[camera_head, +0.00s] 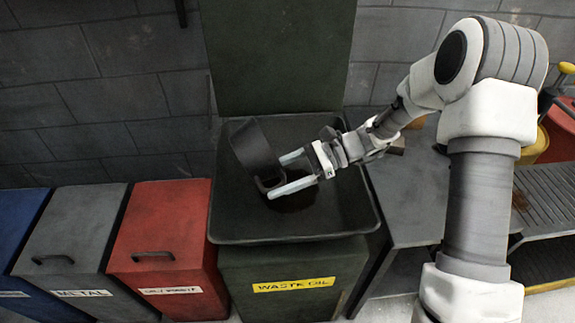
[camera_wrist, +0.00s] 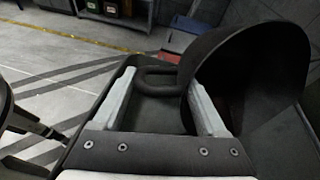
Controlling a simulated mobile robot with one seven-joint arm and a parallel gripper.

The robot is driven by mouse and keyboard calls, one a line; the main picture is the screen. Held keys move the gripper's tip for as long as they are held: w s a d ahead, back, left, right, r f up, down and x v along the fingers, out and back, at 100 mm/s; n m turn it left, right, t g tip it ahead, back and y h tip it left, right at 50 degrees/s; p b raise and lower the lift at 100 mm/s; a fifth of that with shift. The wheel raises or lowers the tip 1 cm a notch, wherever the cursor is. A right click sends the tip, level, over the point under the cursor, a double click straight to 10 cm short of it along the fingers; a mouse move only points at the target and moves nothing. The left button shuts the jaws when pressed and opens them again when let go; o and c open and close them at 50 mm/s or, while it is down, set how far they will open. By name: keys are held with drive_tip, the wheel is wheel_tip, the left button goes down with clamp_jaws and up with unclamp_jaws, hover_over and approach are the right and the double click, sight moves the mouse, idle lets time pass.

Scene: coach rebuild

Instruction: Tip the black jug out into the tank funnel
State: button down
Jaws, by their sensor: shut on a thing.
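The black jug (camera_head: 253,148) is tilted above the square dark funnel (camera_head: 225,222) on top of the green tank (camera_head: 300,262) labelled "WASTE OIL". My gripper (camera_head: 279,174) reaches in from the right with its fingers on either side of the jug's handle, shut on it. In the wrist view, the handle (camera_wrist: 158,80) lies between the fingers, and the jug's body (camera_wrist: 268,60) is to the right with its dark inside partly showing. A dark brownish patch (camera_head: 298,202) shows in the funnel below the jug. I cannot see any stream of liquid.
A green raised panel (camera_head: 280,55) stands behind the funnel against the block wall. A red bin (camera_head: 165,245), a grey "METAL" bin (camera_head: 75,235) and a blue bin (camera_head: 18,225) stand to the left. A grey bench (camera_head: 415,195) and a slatted rack (camera_head: 548,205) are to the right.

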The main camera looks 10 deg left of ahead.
drive_tip(key=shift+w+d+r+g+y+p, duration=0.25)
drive_tip(key=shift+w+d+y, duration=0.1)
drive_tip(key=shift+d, duration=0.2)
drive_tip(key=shift+w+d+r+g+y+p, duration=0.15)
drive_tip(key=shift+w+d+g+y, duration=0.15)
drive_tip(key=shift+d, duration=0.2)
drive_tip(key=shift+w+d+y, duration=0.1)
drive_tip(key=shift+y, duration=0.15)
drive_tip(key=shift+w+d+r+m+g+y, duration=0.25)
drive_tip(key=shift+w+d+g+y, duration=0.3)
drive_tip(key=shift+y, duration=0.3)
drive_tip(key=shift+w+d+r+m+g+y, duration=0.15)
drive_tip(key=shift+w+d+m+g+y, duration=0.15)
drive_tip(key=shift+d+y, duration=0.45)
drive_tip(key=shift+w+y, duration=0.1)
drive_tip(key=shift+y, duration=0.4)
idle(0.6)
